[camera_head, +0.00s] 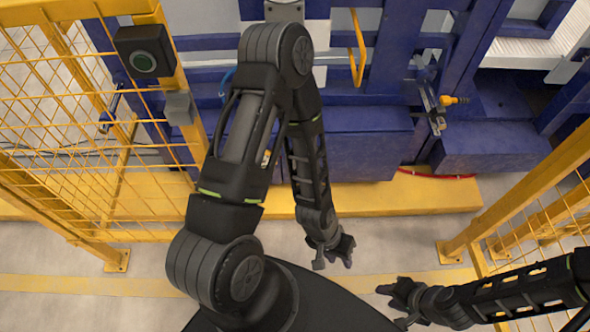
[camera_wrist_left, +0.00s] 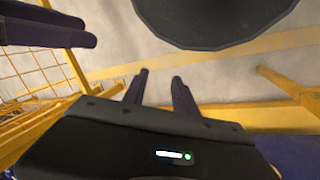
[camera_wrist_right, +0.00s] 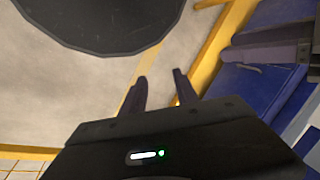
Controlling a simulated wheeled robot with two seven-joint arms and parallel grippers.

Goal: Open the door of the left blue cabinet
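A low blue box-like cabinet (camera_head: 365,145) stands behind my left arm in the head view, with its left part covered by that arm. A second blue box (camera_head: 490,148) sits to its right. I see no opened door on either, and no handle can be made out. My left gripper (camera_head: 333,262) hangs over the floor in front of the left blue box, apart from it. Its fingers are apart and empty in the left wrist view (camera_wrist_left: 160,75). My right gripper (camera_head: 388,305) is lower right over the floor. Its fingers are apart and empty in the right wrist view (camera_wrist_right: 160,76).
A yellow mesh fence (camera_head: 95,130) with a button box (camera_head: 144,58) stands at left. Another yellow fence (camera_head: 540,215) is at right. A yellow floor-level beam (camera_head: 420,195) runs before the blue boxes. Blue machine frames rise behind. Grey floor is open between the fences.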

